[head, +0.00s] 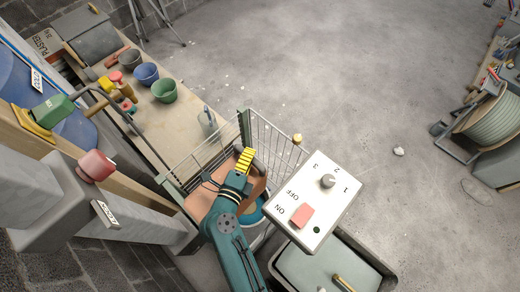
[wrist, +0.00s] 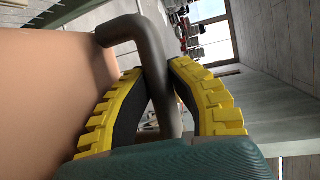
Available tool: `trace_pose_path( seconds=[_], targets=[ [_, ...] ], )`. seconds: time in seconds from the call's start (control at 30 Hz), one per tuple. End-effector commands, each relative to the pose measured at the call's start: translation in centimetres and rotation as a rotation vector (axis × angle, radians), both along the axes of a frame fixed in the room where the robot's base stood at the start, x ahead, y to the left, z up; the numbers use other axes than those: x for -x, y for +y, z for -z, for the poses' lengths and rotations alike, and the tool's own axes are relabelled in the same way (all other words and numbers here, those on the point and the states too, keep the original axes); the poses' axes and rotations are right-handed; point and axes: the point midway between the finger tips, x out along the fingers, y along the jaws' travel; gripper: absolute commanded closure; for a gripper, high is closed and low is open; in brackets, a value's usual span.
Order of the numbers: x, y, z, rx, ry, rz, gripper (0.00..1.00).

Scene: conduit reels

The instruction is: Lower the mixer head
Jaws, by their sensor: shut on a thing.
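My gripper (head: 246,159), with yellow ribbed, black-lined fingers, is shut on a bent grey handle (wrist: 156,60). In the wrist view the bar passes between the fingers and joins a smooth tan-orange body (wrist: 45,85), which looks like the mixer head. In the head view this body (head: 199,200) is largely hidden behind my teal arm. A blue-rimmed bowl shows in part beside my arm, below the body. A wire guard (head: 275,143) stands just beyond. The head's exact tilt cannot be told.
A white control panel (head: 335,215) with a red switch and grey knob stands close right of my arm. A bench (head: 185,125) with colored bowls lies upper left. A red knob (head: 96,165) sits on a grey housing at left. Open floor (head: 360,80) spreads upper right.

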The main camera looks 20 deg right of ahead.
Motion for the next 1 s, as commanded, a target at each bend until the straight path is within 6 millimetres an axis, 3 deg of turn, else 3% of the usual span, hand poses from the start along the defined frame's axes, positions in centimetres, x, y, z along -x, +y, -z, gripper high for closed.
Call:
trace_pose_path(
  seconds=[0.2, 0.23, 0.3, 0.67, 1.0],
  targets=[
    [0.3, -0.1, 0.8, -0.002, 0.016, 0.001, 1.0],
    [0.3, -0.1, 0.9, -0.002, 0.018, 0.001, 0.77],
    [0.3, -0.1, 0.9, -0.002, 0.018, 0.001, 0.66],
    [1.1, 0.7, 0.5, -0.002, 0.015, -0.001, 0.66],
    [7.4, 5.5, -1.1, 0.001, 0.013, -0.005, 0.66]
  ],
)
